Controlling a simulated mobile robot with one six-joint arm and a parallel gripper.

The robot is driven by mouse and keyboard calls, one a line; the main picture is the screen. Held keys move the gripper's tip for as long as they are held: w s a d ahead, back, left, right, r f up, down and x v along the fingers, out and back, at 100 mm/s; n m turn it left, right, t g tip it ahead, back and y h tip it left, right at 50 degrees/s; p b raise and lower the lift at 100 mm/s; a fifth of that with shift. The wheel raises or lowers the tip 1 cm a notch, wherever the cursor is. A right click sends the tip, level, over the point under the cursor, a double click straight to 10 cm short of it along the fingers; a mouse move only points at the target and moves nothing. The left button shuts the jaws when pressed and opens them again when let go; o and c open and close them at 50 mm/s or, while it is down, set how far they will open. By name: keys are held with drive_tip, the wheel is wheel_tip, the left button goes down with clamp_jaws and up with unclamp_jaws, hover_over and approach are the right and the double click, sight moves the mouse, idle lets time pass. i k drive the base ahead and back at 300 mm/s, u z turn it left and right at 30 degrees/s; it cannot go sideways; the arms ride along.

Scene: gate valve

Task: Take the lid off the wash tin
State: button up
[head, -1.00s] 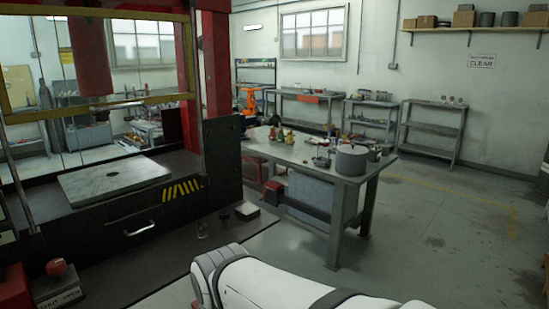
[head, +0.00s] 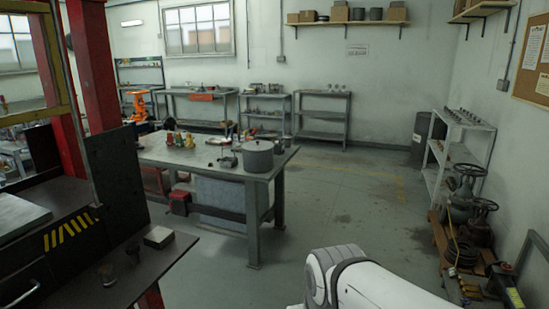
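A grey lidded pot-like tin (head: 258,156), which looks like the wash tin, stands upright near the right front corner of the metal workbench (head: 190,160). Its lid (head: 258,146) appears to be on top, with a small dark knob or handle. My white arm shows at the bottom right, well short of the bench. My gripper is not in view.
Several small bottles and tools stand on the bench left of the tin. A dark press table (head: 120,280) with a red frame (head: 92,70) is at left. Valves (head: 466,190) and a shelf (head: 455,150) line the right wall. The floor right of the bench (head: 350,200) is clear.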

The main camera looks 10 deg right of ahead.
sight(256, 145)
drive_tip(key=u, duration=0.05)
drive_tip(key=i, duration=3.95)
